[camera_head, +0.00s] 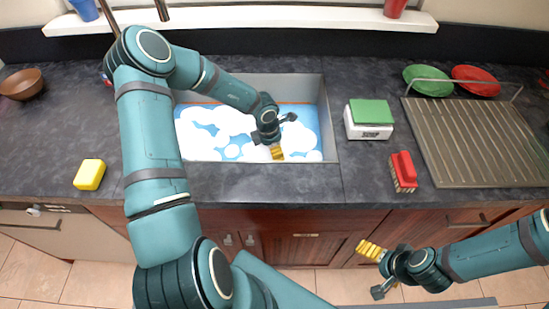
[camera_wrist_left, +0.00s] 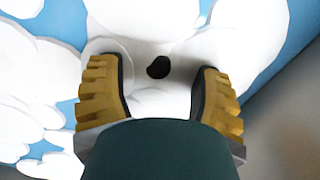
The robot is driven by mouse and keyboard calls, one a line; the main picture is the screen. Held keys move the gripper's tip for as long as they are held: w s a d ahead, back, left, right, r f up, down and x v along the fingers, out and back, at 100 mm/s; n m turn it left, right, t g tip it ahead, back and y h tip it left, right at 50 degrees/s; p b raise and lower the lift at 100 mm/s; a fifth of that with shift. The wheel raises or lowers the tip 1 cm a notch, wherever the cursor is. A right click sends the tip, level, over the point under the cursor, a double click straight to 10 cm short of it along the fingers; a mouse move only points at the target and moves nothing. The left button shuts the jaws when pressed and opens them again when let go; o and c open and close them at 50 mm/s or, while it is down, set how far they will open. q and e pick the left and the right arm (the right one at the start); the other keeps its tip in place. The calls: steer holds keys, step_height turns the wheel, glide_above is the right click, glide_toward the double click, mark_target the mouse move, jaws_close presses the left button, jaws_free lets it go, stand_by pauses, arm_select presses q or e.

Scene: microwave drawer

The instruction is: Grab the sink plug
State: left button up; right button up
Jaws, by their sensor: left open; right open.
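My left gripper (camera_head: 277,153) reaches down into the sink (camera_head: 329,115), over blue water covered with white foam. In the left wrist view its two yellow ribbed fingers (camera_wrist_left: 159,80) are apart. A small dark oval (camera_wrist_left: 158,67) shows amid the white foam between the fingertips. It may be the sink plug or its knob, but I cannot tell, nor whether the fingers touch it. No plug can be made out in the head view, where foam and the left gripper cover that part of the sink. My right gripper (camera_head: 370,250) is open and empty, in front of the cabinets.
The sink's walls stand close around the left gripper. Right of it are a green-and-white soap box (camera_head: 369,119), a red brush (camera_head: 403,171) and a drying rack (camera_head: 470,140) with green (camera_head: 428,78) and red plates (camera_head: 476,78). A yellow sponge (camera_head: 90,174) and brown bowl (camera_head: 22,84) lie left.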

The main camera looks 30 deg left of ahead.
arm_select(q)
steer(key=f, duration=0.2)
steer(key=f+b, duration=0.1)
steer(key=shift+w+f, duration=0.3)
jaws_close()
steer(key=shift+r, duration=0.2)
